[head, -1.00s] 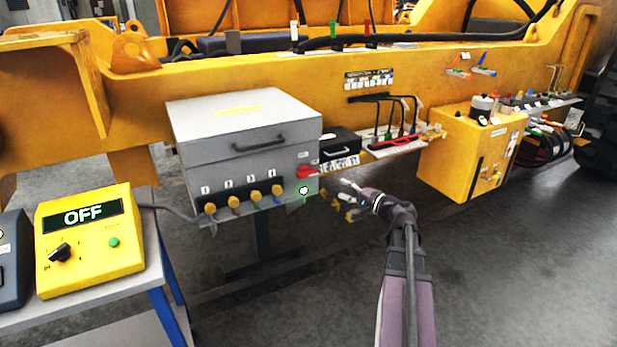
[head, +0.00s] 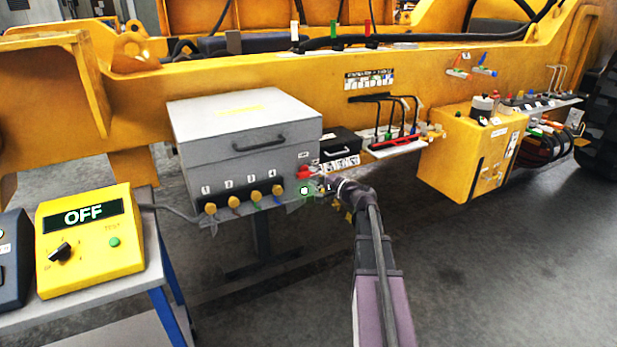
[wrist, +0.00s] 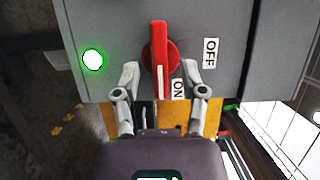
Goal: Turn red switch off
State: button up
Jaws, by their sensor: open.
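The red switch (wrist: 160,62) is a rotary knob on the side of the grey box (head: 245,135). In the wrist view its handle is upright in the picture, its white-marked end by the ON label (wrist: 178,88). The OFF label (wrist: 210,53) is to its right. A green lamp (wrist: 92,60) glows to its left. In the head view the switch (head: 305,172) shows at the box's lower right corner. My gripper (wrist: 162,76) is open, its fingertips on either side of the handle's lower end. I cannot tell whether they touch it. In the head view my gripper (head: 322,187) is partly hidden.
A yellow control unit (head: 90,240) with an OFF display stands on a bench at the left. A small black case (head: 340,145) and a tool rack (head: 395,145) are right of the grey box. The floor below is clear.

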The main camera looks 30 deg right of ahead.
jog(key=shift+w+a, duration=0.25)
jog(key=shift+w, duration=0.35)
